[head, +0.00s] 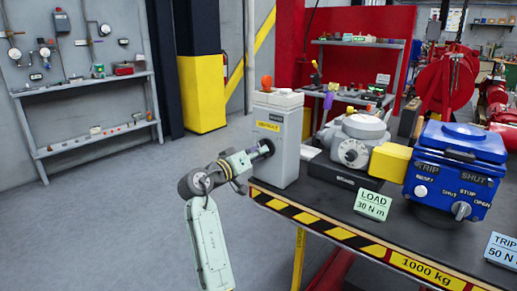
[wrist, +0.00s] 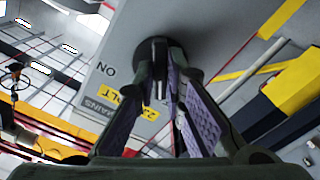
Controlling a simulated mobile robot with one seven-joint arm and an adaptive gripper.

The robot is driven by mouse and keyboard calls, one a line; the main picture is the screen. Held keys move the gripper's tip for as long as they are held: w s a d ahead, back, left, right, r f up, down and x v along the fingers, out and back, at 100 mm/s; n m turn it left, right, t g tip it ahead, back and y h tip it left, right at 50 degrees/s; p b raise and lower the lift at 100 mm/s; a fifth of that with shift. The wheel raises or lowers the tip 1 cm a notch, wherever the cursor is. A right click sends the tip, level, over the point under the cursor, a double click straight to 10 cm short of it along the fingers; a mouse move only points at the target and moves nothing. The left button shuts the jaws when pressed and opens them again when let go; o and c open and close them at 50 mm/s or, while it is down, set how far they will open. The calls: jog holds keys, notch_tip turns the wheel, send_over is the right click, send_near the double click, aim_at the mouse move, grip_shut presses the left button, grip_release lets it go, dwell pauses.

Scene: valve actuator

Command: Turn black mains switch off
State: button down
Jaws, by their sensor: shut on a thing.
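The black mains switch (head: 267,147) is on the side of a grey upright cabinet (head: 291,150) at the left end of the bench. In the wrist view the round black switch (wrist: 152,52) sits on the grey panel, near the lettering "ON" and "MAINS" and a yellow label. My gripper (head: 257,153) reaches the switch from the left. In the wrist view my gripper (wrist: 162,82) has its two fingers closed around the switch's knob. The fingers partly hide the knob, so its exact angle is hard to tell.
An orange knob (head: 267,82) tops the cabinet. A grey actuator (head: 352,150), a yellow block (head: 390,162) and a blue box (head: 455,165) stand to its right on the bench (head: 330,212). Open floor (head: 100,220) lies left of my arm.

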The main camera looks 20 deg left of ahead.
jog(key=shift+r+n+p, duration=0.1)
jog(key=shift+n+p, duration=0.25)
jog(key=shift+n, duration=0.45)
jog(key=c, duration=1.7)
grip_release()
jog(key=shift+o, duration=0.2)
jog(key=shift+s, duration=0.1)
jog(key=v, duration=1.2)
